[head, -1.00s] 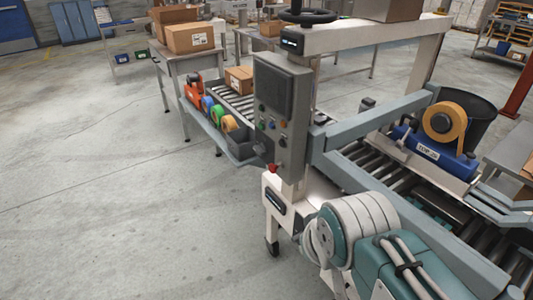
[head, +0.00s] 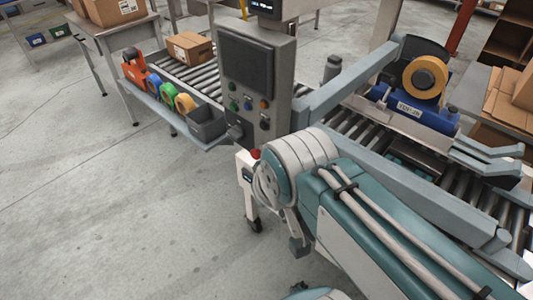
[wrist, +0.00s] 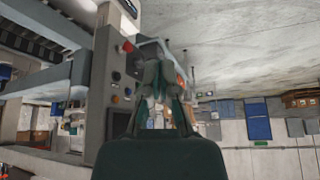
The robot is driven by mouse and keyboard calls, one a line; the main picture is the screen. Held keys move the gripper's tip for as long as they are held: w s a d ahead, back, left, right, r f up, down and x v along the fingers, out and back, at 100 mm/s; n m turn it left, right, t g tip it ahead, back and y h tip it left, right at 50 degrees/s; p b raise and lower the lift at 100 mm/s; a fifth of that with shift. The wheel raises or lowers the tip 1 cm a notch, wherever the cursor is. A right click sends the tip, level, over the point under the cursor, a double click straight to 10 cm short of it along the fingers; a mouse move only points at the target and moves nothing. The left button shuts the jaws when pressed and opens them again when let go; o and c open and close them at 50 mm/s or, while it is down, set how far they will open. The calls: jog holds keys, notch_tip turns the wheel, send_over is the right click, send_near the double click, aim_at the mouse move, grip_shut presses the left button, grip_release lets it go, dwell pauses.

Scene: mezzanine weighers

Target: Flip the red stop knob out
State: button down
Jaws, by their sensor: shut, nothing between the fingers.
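The red stop knob (head: 255,153) shows as a small red spot at the bottom of the grey control panel (head: 250,75), partly hidden by my arm. In the wrist view, which appears upside down, the red knob (wrist: 127,46) stands out from the panel, up and left of the fingertips. My gripper (wrist: 158,68) is shut and empty in the wrist view. It lies beside the panel face, apart from the knob as far as I can tell. The fingertips cannot be made out clearly in the head view.
A roller conveyor (head: 385,130) with a blue tape head (head: 425,110) runs at right. A side shelf holds tape rolls (head: 168,93) and a grey bin (head: 206,122) left of the panel. A carton (head: 190,47) sits behind. The floor at left is clear.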

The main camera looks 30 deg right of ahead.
jog(key=w+a+f+m+g+y, duration=0.1)
jog(key=w+f+g+y, duration=0.3)
jog(key=f+y, duration=0.15)
jog(key=m+t+y, duration=0.5)
jog(key=m+t, duration=0.5)
jog(key=t, duration=0.3)
send_near(258, 152)
jog(key=d+f, duration=0.1)
jog(key=s+d, duration=0.1)
jog(key=d, duration=0.1)
jog(key=shift+s+f+h, duration=0.1)
jog(key=shift+f+h, duration=0.15)
jog(key=shift+f, duration=0.15)
jog(key=shift+a, duration=0.15)
jog(key=x, duration=1)
jog(key=shift+r, duration=0.15)
